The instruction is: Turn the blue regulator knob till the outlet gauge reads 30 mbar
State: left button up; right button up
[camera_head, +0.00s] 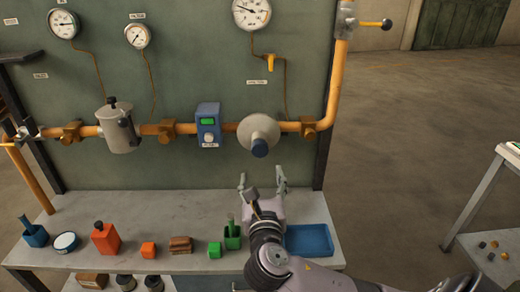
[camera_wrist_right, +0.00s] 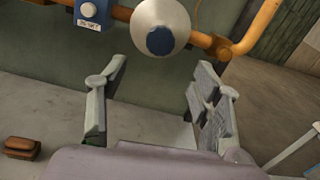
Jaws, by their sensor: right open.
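The blue regulator knob (camera_head: 260,147) sits on the front underside of the round grey regulator body (camera_head: 258,129) on the orange pipe. In the right wrist view the knob (camera_wrist_right: 160,40) shows beyond the fingertips, near the top. The gauge at upper right (camera_head: 252,12), above the regulator, is partly cut off by the top edge; its numbers are too small to read. My right gripper (camera_head: 263,180) is open and empty, below the knob and apart from it. Its two fingers (camera_wrist_right: 158,80) are spread in the right wrist view. My left gripper is not in view.
A blue box with a green display (camera_head: 208,125) and a grey filter pot (camera_head: 119,127) are on the pipe. The bench (camera_head: 75,205) holds several small items and a blue tray (camera_head: 309,240). A yellow-handled valve (camera_head: 372,23) is at upper right.

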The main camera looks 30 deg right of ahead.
aim_at(260, 152)
jog(key=p+x, duration=0.2)
jog(key=x, duration=1)
jog(key=shift+w+d, duration=0.15)
jog(key=shift+c, duration=0.5)
jog(key=c, duration=1.1)
jog(key=shift+o, duration=0.2)
jog(key=shift+m, duration=0.3)
